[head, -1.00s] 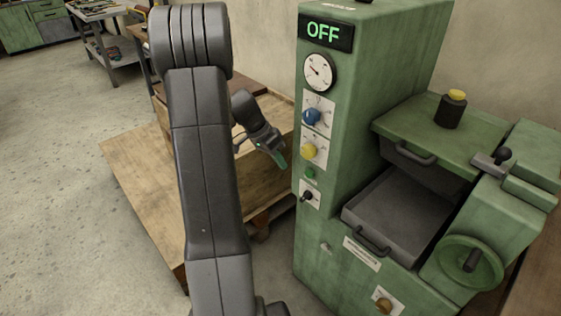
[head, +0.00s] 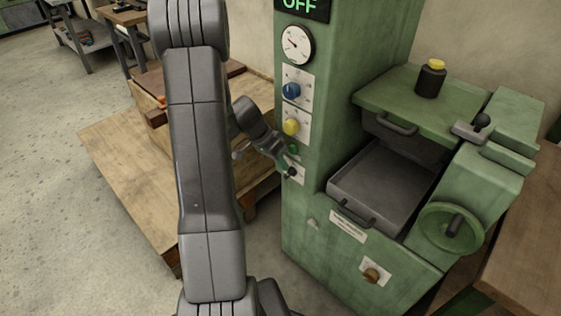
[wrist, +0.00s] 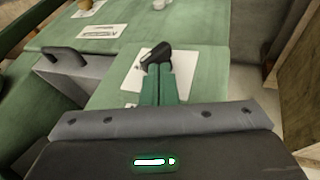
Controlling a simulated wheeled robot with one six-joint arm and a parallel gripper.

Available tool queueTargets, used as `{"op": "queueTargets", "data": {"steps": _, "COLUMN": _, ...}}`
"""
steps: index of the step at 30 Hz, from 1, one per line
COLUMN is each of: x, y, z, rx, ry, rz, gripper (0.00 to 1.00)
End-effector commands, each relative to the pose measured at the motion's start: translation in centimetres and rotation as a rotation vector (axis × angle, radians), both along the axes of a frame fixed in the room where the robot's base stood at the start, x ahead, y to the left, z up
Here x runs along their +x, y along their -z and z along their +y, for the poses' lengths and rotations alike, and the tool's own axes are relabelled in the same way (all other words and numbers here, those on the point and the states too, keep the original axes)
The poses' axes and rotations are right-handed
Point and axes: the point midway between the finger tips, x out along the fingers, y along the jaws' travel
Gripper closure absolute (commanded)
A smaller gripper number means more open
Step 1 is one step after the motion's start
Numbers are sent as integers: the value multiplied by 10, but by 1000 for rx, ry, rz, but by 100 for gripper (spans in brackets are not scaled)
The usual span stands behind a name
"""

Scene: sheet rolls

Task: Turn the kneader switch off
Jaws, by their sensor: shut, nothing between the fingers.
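The switch is a small black lever on a white plate, low on the green machine's front panel. In the head view the switch (head: 293,173) is partly covered by my fingers. In the wrist view the black switch (wrist: 156,56) stands against its white plate, just beyond my fingertips. My gripper (head: 284,168) is at the panel, its green fingers shut with nothing between them. In the wrist view my gripper (wrist: 158,70) has its tips at the lever's near end; I cannot tell whether they touch. The display (head: 301,5) reads OFF, its top cut off.
Above the switch are a green button (head: 294,149), a yellow knob (head: 290,127), a blue knob (head: 292,91) and a gauge (head: 297,45). A grey tray with a handle (head: 357,215) juts out at right. A wooden crate (head: 258,107) stands close behind my gripper.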

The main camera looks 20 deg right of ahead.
Motion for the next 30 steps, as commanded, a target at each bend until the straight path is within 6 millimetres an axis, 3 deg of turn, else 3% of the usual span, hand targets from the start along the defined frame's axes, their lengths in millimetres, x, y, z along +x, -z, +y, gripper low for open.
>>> {"op": "queueTargets", "data": {"steps": 30, "x": -7, "y": -2, "z": -3, "rx": 64, "ry": 1, "rz": -160, "gripper": 100}}
